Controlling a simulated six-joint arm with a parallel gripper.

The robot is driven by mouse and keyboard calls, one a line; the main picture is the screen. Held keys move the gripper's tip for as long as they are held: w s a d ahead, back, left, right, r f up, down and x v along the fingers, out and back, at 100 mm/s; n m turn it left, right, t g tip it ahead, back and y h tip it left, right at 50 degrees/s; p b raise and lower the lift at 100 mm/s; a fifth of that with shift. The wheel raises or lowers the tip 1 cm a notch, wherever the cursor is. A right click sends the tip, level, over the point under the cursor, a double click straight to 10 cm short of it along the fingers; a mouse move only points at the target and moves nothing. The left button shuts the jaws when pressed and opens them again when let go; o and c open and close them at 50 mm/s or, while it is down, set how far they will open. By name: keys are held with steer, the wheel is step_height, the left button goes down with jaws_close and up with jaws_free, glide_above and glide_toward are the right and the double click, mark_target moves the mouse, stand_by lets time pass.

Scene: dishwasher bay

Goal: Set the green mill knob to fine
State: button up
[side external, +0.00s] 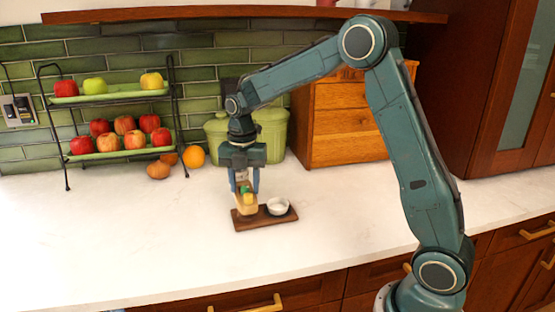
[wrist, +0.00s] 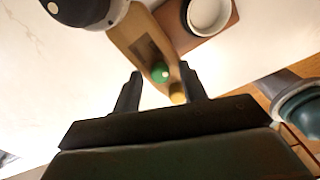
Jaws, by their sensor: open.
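The mill (side external: 246,210) is a small tan wooden body on a dark wooden board (side external: 276,221). Its green knob (side external: 244,189) and a yellow knob or cap (side external: 248,199) show below my gripper (side external: 246,187). In the wrist view the green knob (wrist: 160,72) is round, beside a dark slot in the tan body (wrist: 128,36). The yellow part (wrist: 178,93) is next to it. My gripper (wrist: 160,71) is open, and the green knob appears between its fingertips. I cannot tell whether either finger touches it. The knob's setting and any marks are not readable.
A white bowl (side external: 278,206) stands on the board beside the mill. A dark, white-edged round thing (wrist: 88,10) is close by. Behind are a green canister (side external: 271,133), oranges (side external: 194,156) and a fruit rack (side external: 118,152). The counter in front is clear.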

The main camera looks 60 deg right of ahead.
jaws_close()
